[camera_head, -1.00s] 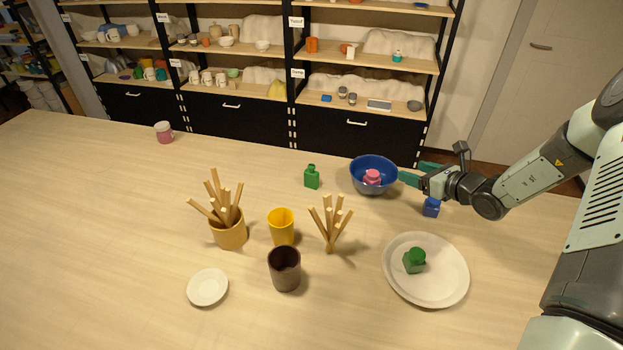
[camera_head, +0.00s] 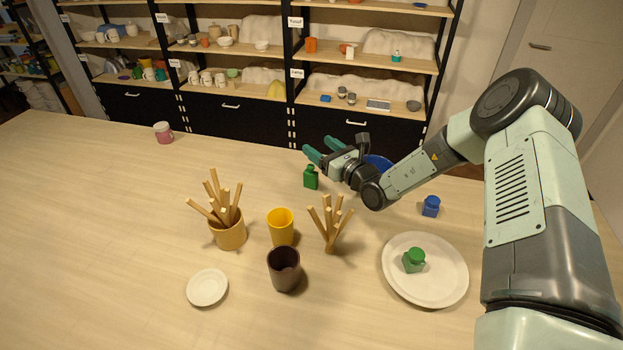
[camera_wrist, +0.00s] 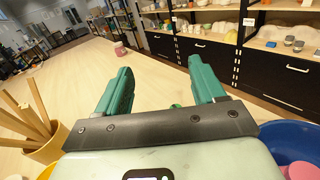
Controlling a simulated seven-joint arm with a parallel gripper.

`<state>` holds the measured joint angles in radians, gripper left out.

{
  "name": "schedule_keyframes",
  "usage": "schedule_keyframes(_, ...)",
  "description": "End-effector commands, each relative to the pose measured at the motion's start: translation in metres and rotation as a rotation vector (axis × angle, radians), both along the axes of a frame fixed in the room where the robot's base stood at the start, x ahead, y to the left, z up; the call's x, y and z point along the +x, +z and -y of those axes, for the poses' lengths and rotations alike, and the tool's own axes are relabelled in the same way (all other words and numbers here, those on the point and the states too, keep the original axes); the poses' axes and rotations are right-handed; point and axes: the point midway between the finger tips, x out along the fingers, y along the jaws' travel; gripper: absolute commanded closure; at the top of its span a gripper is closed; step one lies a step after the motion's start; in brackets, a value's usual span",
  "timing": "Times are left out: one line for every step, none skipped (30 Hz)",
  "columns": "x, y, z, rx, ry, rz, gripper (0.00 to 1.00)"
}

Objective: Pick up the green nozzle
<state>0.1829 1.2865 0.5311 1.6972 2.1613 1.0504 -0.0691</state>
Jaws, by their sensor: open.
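Two green pieces show in the head view, and I cannot tell for certain which is the nozzle. One is a small green piece with a narrow neck (camera_head: 311,180), upright on the table left of the blue bowl. The other is a green block with a round top (camera_head: 413,263), lying on the white plate (camera_head: 450,287). My gripper (camera_head: 318,147) is open and empty, with its green fingers above and just behind the necked piece. In the wrist view a small green bit (camera_wrist: 175,106) shows low between the fingers, mostly hidden by the gripper's body.
The blue bowl (camera_head: 379,161) is partly behind my arm; a pink thing (camera_wrist: 302,171) is in it. Sticks stand in a tan pot (camera_head: 228,236) and as a loose bunch (camera_head: 330,228). A yellow cup (camera_head: 281,227), dark cup (camera_head: 285,270) and blue piece (camera_head: 431,206) stand nearby.

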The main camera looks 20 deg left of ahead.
Motion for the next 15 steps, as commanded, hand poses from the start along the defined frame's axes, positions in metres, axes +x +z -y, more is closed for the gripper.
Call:
schedule_keyframes(0.003, -0.025, 0.009, -0.008, -0.014, -0.009, 0.31)
schedule_keyframes(0.003, -0.036, 0.008, -0.008, -0.013, -0.007, 0.31)
schedule_keyframes(0.002, -0.05, 0.008, -0.008, -0.011, -0.006, 0.31)
schedule_keyframes(0.002, -0.061, 0.008, -0.008, -0.011, -0.006, 0.31)
schedule_keyframes(0.002, -0.071, 0.008, -0.009, -0.011, -0.006, 0.31)
schedule_keyframes(0.002, -0.084, 0.008, -0.009, -0.011, -0.006, 0.31)
schedule_keyframes(0.002, -0.092, 0.008, -0.008, -0.01, -0.005, 0.31)
schedule_keyframes(0.002, -0.098, 0.008, -0.008, -0.011, -0.004, 0.31)
schedule_keyframes(0.003, -0.107, 0.008, -0.009, -0.01, -0.004, 0.31)
schedule_keyframes(0.003, -0.112, 0.008, -0.009, -0.011, -0.003, 0.31)
schedule_keyframes(0.003, -0.116, 0.008, -0.009, -0.011, -0.003, 0.31)
schedule_keyframes(0.004, -0.119, 0.007, -0.008, -0.011, -0.001, 0.31)
schedule_keyframes(0.005, -0.121, 0.006, -0.008, -0.01, -0.001, 0.31)
schedule_keyframes(0.006, -0.121, 0.004, -0.009, -0.01, 0.0, 0.31)
schedule_keyframes(0.008, -0.122, 0.001, -0.009, -0.01, 0.0, 0.31)
